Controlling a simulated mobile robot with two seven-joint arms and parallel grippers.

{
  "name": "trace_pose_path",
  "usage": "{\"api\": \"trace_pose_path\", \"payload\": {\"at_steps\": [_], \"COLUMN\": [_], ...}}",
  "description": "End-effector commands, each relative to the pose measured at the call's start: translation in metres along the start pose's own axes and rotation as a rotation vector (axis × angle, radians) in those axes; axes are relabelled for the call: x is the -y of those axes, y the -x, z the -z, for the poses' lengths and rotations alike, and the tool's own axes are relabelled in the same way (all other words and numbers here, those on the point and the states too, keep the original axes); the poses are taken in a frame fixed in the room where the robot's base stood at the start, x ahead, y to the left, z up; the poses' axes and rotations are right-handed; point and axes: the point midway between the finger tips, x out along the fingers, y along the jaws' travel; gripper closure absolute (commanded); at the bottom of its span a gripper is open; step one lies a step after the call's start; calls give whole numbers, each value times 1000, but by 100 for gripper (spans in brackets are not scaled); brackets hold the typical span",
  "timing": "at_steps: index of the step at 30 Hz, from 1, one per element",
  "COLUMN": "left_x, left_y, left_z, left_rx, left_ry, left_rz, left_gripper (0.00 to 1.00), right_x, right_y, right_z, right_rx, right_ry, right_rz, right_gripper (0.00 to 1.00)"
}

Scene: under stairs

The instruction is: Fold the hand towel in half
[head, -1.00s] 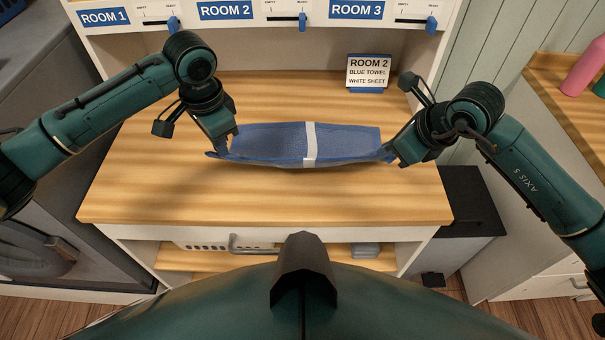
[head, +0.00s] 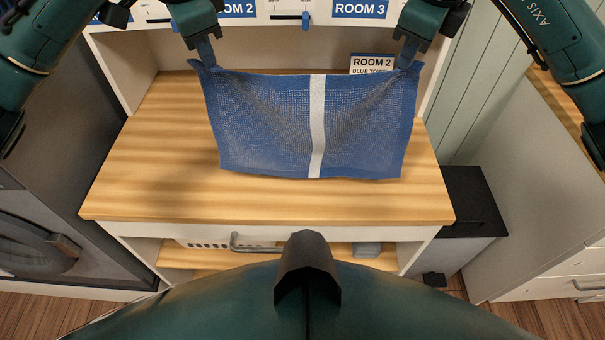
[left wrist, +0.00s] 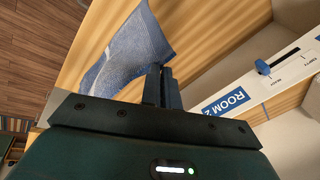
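The blue hand towel (head: 265,125) with a white stripe hangs spread out between my two grippers above the wooden counter, in the head view. My left gripper (head: 207,60) is shut on its upper left corner. My right gripper (head: 405,62) is shut on its upper right corner. The towel hangs as a slightly sagging sheet; whether its lower edge touches the counter I cannot tell. In the left wrist view the towel (left wrist: 130,50) hangs from the fingers of my left gripper (left wrist: 165,75).
The wooden counter (head: 150,185) is bare in front and to the left. A ROOM 2 card (head: 370,63) stands at the back, partly hidden by the towel. A panel with room labels and blue sliders (head: 305,20) is above. A dark bin (head: 470,205) stands at the right.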

Motion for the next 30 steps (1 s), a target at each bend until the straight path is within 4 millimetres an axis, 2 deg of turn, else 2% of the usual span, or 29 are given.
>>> {"api": "trace_pose_path", "payload": {"at_steps": [6, 30], "left_x": [2, 2], "left_y": [9, 9], "left_z": [2, 2], "left_rx": [-6, -6], "left_ry": [-9, -8], "left_rz": [8, 8], "left_gripper": [100, 100], "right_x": [3, 3], "right_y": [8, 8], "right_z": [-3, -3], "right_rx": [-19, -18], "right_ry": [13, 12], "right_rz": [4, 4], "right_gripper": [100, 100]}}
